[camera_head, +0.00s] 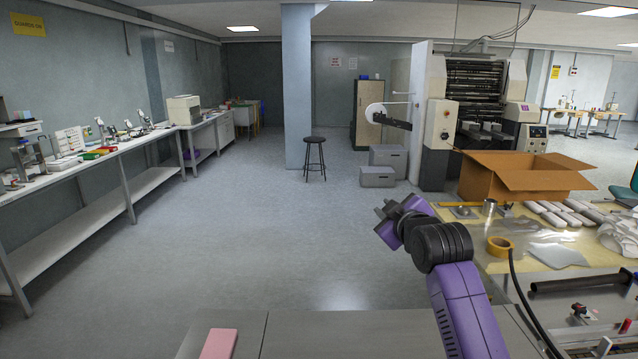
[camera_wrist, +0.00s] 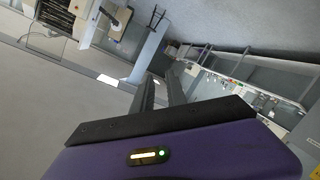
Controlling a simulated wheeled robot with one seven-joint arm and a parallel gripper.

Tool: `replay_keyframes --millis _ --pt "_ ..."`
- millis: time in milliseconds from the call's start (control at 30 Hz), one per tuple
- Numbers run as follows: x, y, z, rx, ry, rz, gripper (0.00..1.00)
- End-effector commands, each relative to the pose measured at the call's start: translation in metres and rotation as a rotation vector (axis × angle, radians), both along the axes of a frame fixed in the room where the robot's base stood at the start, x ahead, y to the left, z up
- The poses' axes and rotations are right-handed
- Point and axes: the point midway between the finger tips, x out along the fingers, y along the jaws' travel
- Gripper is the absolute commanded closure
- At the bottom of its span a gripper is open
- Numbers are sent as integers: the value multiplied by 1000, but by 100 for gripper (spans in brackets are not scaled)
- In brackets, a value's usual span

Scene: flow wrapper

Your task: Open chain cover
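My gripper (camera_head: 384,211) is raised over the open floor at the middle right of the head view, empty and apart from everything. In the wrist view, its two dark fingers (camera_wrist: 161,82) stand a little apart with nothing between them. A flat grey metal surface (camera_head: 300,335) with a seam runs along the bottom of the head view; I cannot tell whether it is the chain cover. No handle or hinge shows clearly on it. The wrist view looks out over the room and shows no cover.
A pink pad (camera_head: 219,344) lies on the grey surface. At right, a table holds an open cardboard box (camera_head: 518,178), white packs (camera_head: 560,213) and a tape roll (camera_head: 499,246). A black cable (camera_head: 518,290) runs beside my arm. The floor (camera_head: 270,240) ahead is clear.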

Motion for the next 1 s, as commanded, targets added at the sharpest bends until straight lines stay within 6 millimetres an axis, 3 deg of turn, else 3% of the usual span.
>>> replay_keyframes --millis 33,100,267,500,700,1000 --pt "-14 3 -20 54 -21 -6 82" --pt "-31 3 -37 128 -57 -16 82" --pt "-80 4 -76 282 -125 -36 82" --pt "-167 -2 -125 473 -197 -66 82" --pt "-248 -10 -154 597 -238 -93 82" --pt "-374 -23 -177 724 -260 -132 82"
